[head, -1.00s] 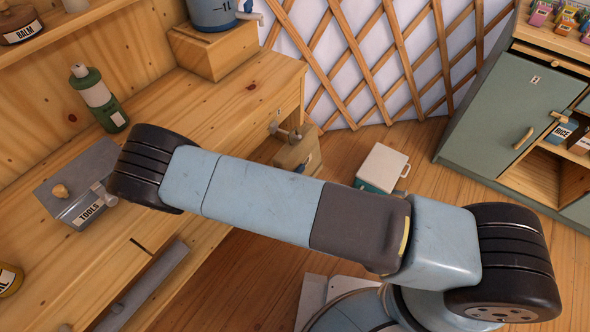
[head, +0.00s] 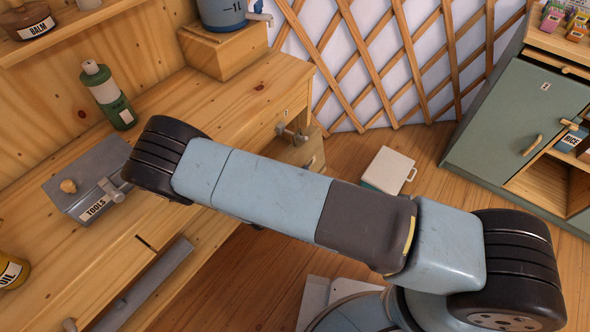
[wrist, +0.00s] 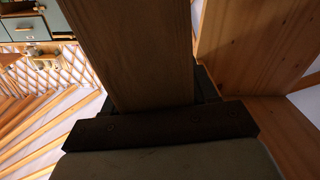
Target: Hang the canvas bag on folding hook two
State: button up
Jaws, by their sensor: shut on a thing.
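My gripper shows only in the wrist view, as a dark bar (wrist: 160,125) with small screws across the lower middle. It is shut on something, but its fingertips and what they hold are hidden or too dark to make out. A thick wooden beam (wrist: 135,50) runs down the wrist view to this bar, close in front of it. I cannot make out the canvas bag in either view. A small metal fitting (head: 290,132) sticks out at the workbench's right end. I cannot tell whether it is folding hook two.
The wooden workbench (head: 235,110) carries a grey tools box (head: 75,185) and a green bottle (head: 108,95). A white-lidded box (head: 388,170) stands on the floor. A green cabinet (head: 510,115) stands at the right, a lattice wall (head: 375,60) behind.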

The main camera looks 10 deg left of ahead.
jog(key=o, duration=1.3)
jog(key=v, duration=1.4)
jog(key=shift+d+f, duration=0.1)
